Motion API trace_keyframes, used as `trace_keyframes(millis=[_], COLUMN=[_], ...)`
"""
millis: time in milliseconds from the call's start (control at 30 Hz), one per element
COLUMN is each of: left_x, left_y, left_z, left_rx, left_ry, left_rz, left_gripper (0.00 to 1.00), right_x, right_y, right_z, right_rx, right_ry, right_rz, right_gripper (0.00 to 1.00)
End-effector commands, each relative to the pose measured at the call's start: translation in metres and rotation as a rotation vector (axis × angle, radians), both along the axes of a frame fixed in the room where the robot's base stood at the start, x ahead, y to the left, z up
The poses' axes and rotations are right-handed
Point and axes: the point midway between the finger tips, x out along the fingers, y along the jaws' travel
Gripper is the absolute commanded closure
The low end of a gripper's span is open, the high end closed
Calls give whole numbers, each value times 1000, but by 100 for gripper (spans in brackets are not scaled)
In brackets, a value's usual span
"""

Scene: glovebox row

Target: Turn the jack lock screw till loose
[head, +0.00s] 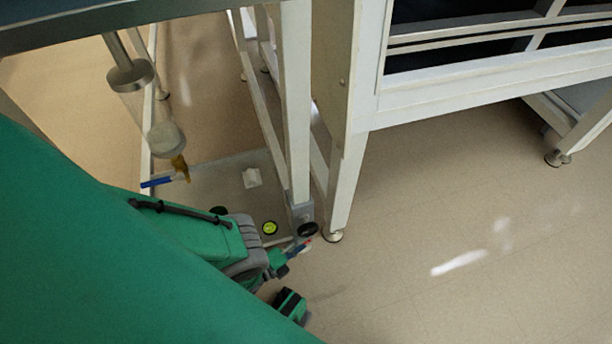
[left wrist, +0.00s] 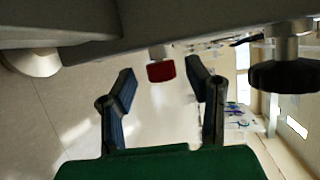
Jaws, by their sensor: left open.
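The lock screw shows in the left wrist view as a short red knob (left wrist: 161,71) on a pale stem under a dark beam. In the head view only a small red spot (head: 309,241) shows by the foot of the white post. My left gripper (left wrist: 160,82) is open. Its two dark fingers stand on either side of the red knob in the picture, with a gap on both sides. I cannot tell how deep the knob lies between them. In the head view my left gripper (head: 286,262) is low beside the post's foot, partly hidden by my green arm. My right gripper is out of view.
A black round knob or foot (left wrist: 287,76) hangs right of the fingers. White frame legs (head: 346,190) stand close by.

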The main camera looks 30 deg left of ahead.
Motion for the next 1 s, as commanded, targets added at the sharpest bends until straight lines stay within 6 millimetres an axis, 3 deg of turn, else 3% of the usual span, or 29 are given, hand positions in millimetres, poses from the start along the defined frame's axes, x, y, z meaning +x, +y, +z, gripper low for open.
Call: trace_keyframes(millis=[200,500,633,1000], left_x=[17,19,18,17], left_y=[-6,-6,-6,-7], left_z=[-3,-3,-3,-7], left_rx=[-1,-1,-1,-29], left_ry=[-1,-1,0,-23], left_rz=[0,0,0,1], left_gripper=[56,56,100,100], right_x=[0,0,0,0], right_y=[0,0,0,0], right_z=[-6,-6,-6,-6], right_rx=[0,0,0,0], right_ry=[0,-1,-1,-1], right_rz=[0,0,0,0], right_gripper=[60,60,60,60])
